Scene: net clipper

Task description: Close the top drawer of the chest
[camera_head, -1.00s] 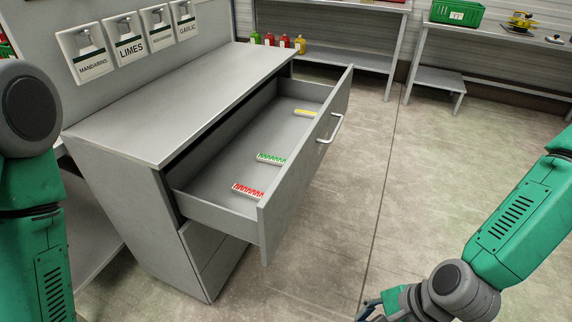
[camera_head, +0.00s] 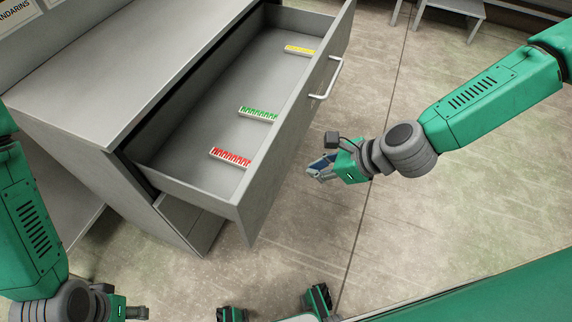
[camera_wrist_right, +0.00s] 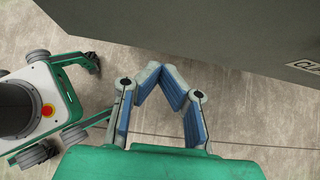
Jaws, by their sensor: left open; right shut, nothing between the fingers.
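The grey chest (camera_head: 120,60) stands at the left in the head view. Its top drawer (camera_head: 190,185) is pulled far out, with a silver bar handle (camera_head: 328,82) on its front. My right gripper (camera_head: 312,170) is shut and empty, in front of the drawer front, below the handle and apart from it. In the right wrist view its fingertips (camera_wrist_right: 161,72) meet near the grey panel (camera_wrist_right: 200,35), with no clear contact. My left gripper (camera_head: 136,312) is open at the bottom left, low before the chest, partly cut off by the frame's edge.
The drawer holds red (camera_head: 231,157), green (camera_head: 258,113) and yellow (camera_head: 299,50) toothed clips lying flat. Part of a grey step (camera_head: 455,5) shows at the top right.

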